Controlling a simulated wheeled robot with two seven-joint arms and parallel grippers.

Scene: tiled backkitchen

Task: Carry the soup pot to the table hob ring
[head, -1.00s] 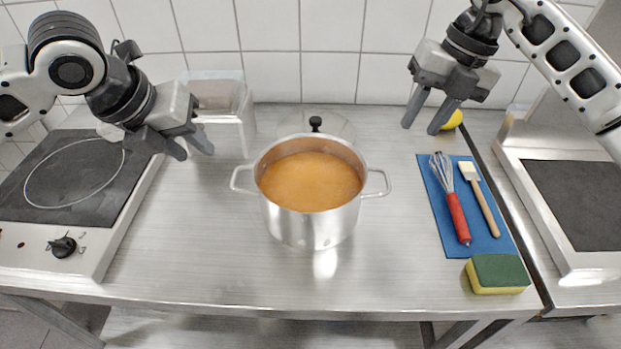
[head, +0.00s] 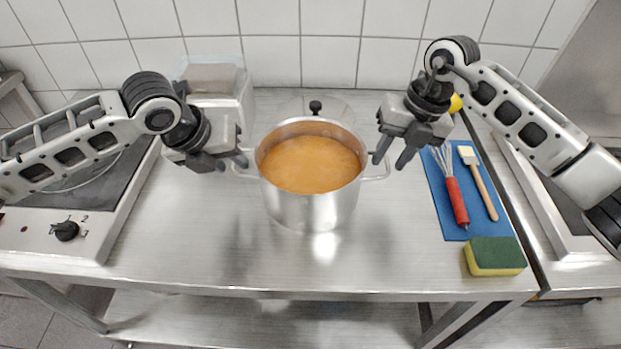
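The soup pot (head: 311,208) is a steel pot full of orange soup, upright in the middle of the steel table, with a loop handle on each side. The table hob (head: 50,235) with its thin ring (head: 84,182) is at the left, partly hidden by my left arm. My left gripper (head: 235,163) is open at the pot's left handle, its fingers overlapping the handle in view; I cannot tell if they touch it. My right gripper (head: 390,159) is open, its fingers just above and around the right handle (head: 376,177), not closed on it.
A glass lid (head: 318,105) lies behind the pot. A pale container (head: 222,95) stands back left. A blue mat (head: 453,205) holds a whisk (head: 457,200) and a brush (head: 481,190); a sponge (head: 494,256) is in front. The table between hob and pot is clear.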

